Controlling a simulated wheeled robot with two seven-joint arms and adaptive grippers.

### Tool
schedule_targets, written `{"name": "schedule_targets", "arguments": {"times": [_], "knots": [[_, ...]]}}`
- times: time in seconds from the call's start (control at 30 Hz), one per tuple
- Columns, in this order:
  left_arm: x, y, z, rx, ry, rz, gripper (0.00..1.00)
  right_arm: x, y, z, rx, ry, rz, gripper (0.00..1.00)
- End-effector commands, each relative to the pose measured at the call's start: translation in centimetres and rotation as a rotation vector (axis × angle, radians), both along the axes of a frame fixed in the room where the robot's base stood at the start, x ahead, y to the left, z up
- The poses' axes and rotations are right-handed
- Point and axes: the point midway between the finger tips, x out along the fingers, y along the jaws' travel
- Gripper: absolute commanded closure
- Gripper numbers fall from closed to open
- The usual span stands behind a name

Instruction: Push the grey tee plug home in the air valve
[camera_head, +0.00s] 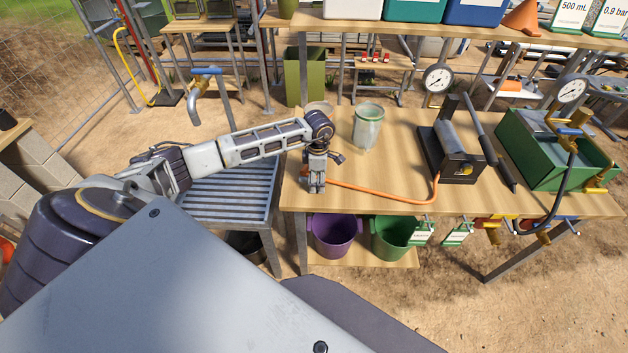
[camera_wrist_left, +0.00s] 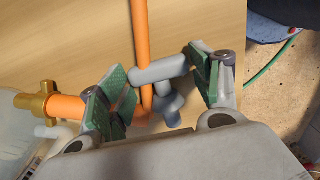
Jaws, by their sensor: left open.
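My left gripper (camera_head: 317,190) points down at the front left of the wooden table in the head view. In the left wrist view its green-padded jaws (camera_wrist_left: 160,88) stand apart. A grey tee-shaped piece, which looks like the tee plug (camera_wrist_left: 160,72), lies between the jaws, its bar slanting across the gap; whether either pad touches it I cannot tell. An orange hose (camera_wrist_left: 141,40) passes close beside it. A brass fitting with an orange section (camera_wrist_left: 65,105), possibly the air valve, is left of the jaws. How far the plug sits in is unclear. My right gripper is not in view.
A glass jar (camera_head: 367,127) stands behind the gripper. The orange hose (camera_head: 385,196) runs right to a black-framed device (camera_head: 455,150). A green box (camera_head: 540,150) is further right. Purple (camera_head: 334,236) and green (camera_head: 390,238) buckets sit below. The table between jar and device is mostly clear.

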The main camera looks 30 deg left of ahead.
Motion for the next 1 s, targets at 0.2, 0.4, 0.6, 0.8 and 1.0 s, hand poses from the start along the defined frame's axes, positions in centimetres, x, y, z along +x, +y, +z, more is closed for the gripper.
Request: {"name": "schedule_targets", "arguments": {"times": [0.2,0.4,0.6,0.8,1.0], "knots": [[0.03,0.03,-0.11,0.001,-0.001,0.000,0.36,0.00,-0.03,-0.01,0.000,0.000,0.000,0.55],[0.03,0.03,-0.08,0.001,-0.001,0.000,0.36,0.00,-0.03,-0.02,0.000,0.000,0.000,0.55],[0.04,0.03,-0.07,0.001,-0.001,0.001,0.55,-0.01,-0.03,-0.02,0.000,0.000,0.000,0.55],[0.05,0.04,-0.04,0.001,-0.002,0.001,0.66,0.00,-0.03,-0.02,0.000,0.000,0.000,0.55],[0.07,0.03,0.14,0.000,-0.002,0.000,0.66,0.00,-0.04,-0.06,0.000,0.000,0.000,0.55]]}}
